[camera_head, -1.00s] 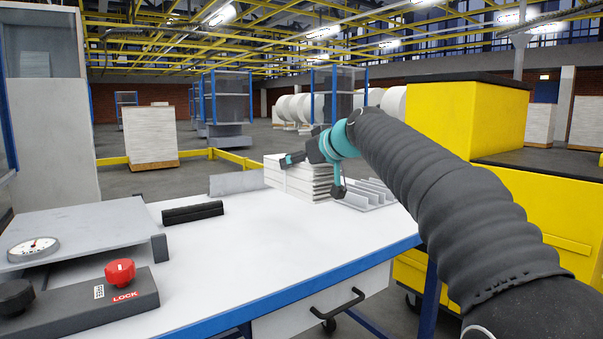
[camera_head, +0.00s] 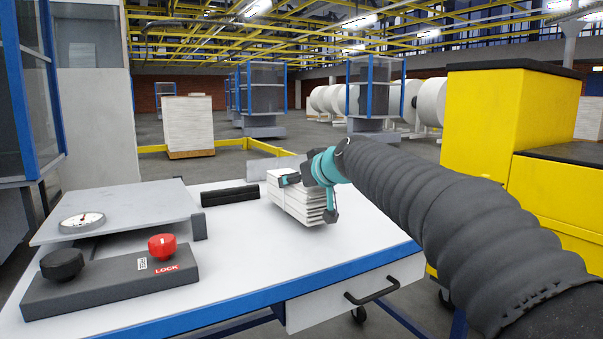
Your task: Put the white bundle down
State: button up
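The white bundle (camera_head: 293,203), a stack of flat white sheets or papers, is at the right part of the white worktable (camera_head: 245,245). My gripper (camera_head: 309,197), teal and black, is shut on it from the right. One finger lies at the bundle's top and the other at its near right side. The bundle looks level, low over or on the tabletop; I cannot tell whether it touches. The gripper and wrist hide its right end.
A grey scale with a round dial (camera_head: 82,221) and a control box with a red knob (camera_head: 162,246) stand at the left. A black block (camera_head: 230,196) lies left of the bundle. Bare tabletop lies in front. Yellow cabinets (camera_head: 500,130) stand at the right.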

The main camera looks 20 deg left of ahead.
jog(key=shift+f, duration=0.55)
jog(key=shift+f, duration=0.15)
jog(key=o, duration=1.8)
jog(key=shift+f, duration=0.1)
jog(key=shift+s+d+r, duration=0.1)
jog(key=shift+d+r, duration=0.05)
jog(key=shift+r, duration=0.05)
notch_tip(320, 180, up, 4)
jog(key=b, duration=0.1)
send_over(307, 205)
jog(key=w+d, duration=0.1)
jog(key=d, duration=0.3)
jog(key=shift+a+r, duration=0.15)
jog(key=shift+r, duration=0.05)
